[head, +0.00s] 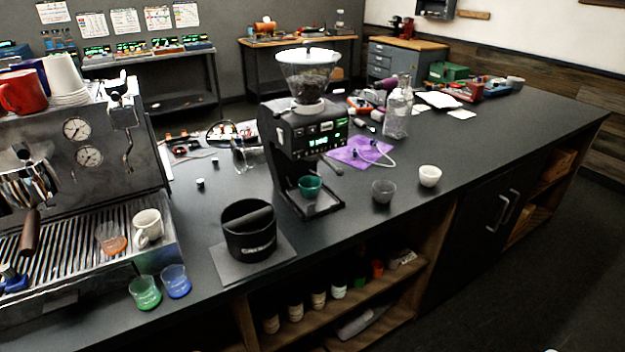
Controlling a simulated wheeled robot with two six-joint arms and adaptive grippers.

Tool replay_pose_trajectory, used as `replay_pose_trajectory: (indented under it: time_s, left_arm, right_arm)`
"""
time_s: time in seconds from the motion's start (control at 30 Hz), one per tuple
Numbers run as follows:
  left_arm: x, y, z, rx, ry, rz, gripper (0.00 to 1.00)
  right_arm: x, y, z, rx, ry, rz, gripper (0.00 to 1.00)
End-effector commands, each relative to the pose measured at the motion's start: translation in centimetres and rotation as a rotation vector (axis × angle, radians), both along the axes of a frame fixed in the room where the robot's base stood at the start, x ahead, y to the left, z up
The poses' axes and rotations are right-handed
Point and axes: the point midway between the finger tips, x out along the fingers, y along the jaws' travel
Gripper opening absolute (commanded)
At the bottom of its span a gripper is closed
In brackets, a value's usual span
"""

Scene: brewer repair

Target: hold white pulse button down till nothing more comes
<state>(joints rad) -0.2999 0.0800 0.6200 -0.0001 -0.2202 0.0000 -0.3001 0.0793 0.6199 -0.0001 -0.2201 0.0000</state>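A black coffee grinder (283,150) stands on the dark counter in the middle of the head view. Its clear hopper (308,78) has a white lid and holds dark beans. The front control panel (318,139) has a green-lit display and several small light marks. I cannot tell for sure which mark is the white pulse button. A dark green cup (310,186) stands under the grinder's outlet. Its contents are too small to tell. Neither of my grippers is in view.
A black knock box (249,229) stands on a grey mat in front of the grinder. An espresso machine (85,170) fills the left. A purple cloth (358,152) lies behind. The right front counter is clear.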

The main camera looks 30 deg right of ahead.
Motion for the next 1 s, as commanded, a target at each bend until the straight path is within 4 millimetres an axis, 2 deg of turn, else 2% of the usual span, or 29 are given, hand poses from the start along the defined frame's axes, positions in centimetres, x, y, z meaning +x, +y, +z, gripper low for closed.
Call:
replay_pose_trajectory:
  time_s: [0.03, 0.2, 1.0]
  left_arm:
    - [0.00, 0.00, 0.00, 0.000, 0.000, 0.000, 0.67]
    - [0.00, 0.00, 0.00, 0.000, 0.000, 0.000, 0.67]
    - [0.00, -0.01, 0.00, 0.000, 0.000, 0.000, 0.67]
  right_arm:
    - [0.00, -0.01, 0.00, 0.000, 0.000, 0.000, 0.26]
    - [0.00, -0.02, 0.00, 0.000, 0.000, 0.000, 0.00]
    - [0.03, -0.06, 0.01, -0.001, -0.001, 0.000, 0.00]
